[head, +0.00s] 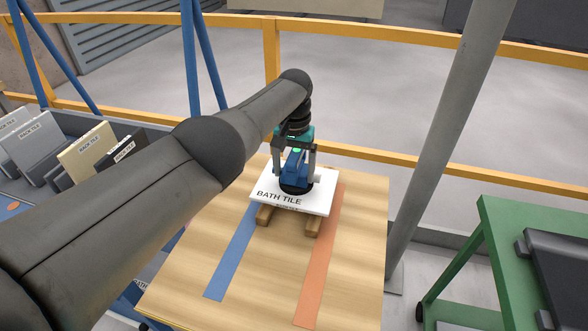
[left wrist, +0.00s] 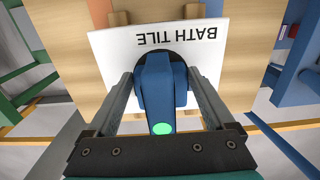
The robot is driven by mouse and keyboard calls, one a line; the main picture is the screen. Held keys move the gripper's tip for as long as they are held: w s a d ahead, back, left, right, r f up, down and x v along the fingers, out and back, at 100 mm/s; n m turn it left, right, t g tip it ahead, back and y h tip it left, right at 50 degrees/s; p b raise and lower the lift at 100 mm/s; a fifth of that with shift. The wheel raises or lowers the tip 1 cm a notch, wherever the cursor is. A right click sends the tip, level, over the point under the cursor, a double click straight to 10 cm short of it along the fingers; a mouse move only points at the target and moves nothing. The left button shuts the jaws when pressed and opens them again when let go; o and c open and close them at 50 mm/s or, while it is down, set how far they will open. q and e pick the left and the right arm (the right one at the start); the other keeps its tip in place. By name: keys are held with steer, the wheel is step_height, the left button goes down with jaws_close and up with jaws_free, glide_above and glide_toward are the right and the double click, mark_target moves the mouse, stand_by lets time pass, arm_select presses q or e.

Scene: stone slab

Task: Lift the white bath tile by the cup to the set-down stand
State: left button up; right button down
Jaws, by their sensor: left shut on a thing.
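The white bath tile (head: 318,200), lettered BATH TILE, lies flat on two wooden bars (head: 265,215) on a wooden table. The blue suction cup tool (head: 294,170) with a dark round base and a green light stands on the tile. My left gripper (head: 296,172) is shut on the cup's blue body from above. In the left wrist view the blue cup (left wrist: 155,85) is between the two fingers, with the tile (left wrist: 112,50) beyond it. I cannot tell whether the tile clears the bars. My right gripper is not in view.
The wooden table (head: 190,270) has a blue strip (head: 232,252) and an orange strip (head: 322,262). A rack of labelled tiles (head: 85,152) stands at left. A green stand (head: 492,245) with a dark top is at right. A grey post (head: 445,130) and yellow rails are behind.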

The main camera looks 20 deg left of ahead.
mark_target(294, 185)
arm_select(q)
steer(key=shift+w, duration=0.1)
stand_by(0.5)
steer(key=shift+f+b, duration=1.5)
steer(key=o, duration=1.3)
steer(key=shift+o, duration=1)
